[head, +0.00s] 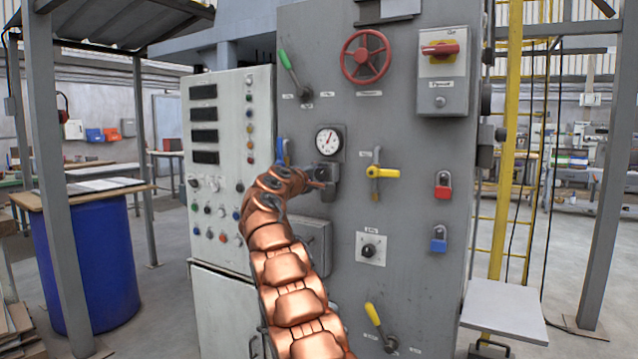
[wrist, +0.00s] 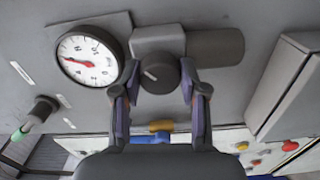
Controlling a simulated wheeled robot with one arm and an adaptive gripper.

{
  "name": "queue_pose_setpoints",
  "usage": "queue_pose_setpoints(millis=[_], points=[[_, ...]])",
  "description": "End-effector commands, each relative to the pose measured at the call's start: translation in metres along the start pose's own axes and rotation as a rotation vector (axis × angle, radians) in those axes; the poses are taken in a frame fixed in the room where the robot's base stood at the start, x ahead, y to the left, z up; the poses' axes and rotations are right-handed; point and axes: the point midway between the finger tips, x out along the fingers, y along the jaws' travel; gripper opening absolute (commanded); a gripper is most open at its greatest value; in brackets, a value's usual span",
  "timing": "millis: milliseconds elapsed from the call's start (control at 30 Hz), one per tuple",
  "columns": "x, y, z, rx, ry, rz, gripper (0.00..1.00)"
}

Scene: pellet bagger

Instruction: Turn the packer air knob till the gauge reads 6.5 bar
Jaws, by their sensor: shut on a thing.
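The packer air knob (wrist: 160,73) is a dark round knob on a grey regulator body in the wrist view. My gripper (wrist: 160,88) has one finger on each side of the knob and is shut on it. The gauge (wrist: 88,58) has a white face and a red needle, and sits beside the regulator. In the head view the gauge (head: 329,140) is on the grey cabinet, its red needle pointing up and slightly right. Its numbers are too small to read surely. My gripper (head: 318,184) reaches the regulator just below it, and my arm hides part of the knob there.
The grey cabinet (head: 420,150) also carries a red handwheel (head: 365,57), a yellow lever (head: 383,172), a green-handled lever (head: 285,60), a red padlock (head: 442,186) and a blue padlock (head: 438,239). A button panel (head: 229,110) stands at left. A grey shelf (head: 503,308) juts out at lower right.

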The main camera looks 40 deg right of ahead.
Motion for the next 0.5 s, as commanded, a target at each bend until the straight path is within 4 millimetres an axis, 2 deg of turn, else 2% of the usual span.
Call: queue_pose_setpoints(millis=[200,500], points=[[0.0006,-0.0021,0.0003,0.106,-0.001,-0.001,0.08],[0.0007,-0.0033,-0.0004,0.172,-0.002,-0.005,0.08]])
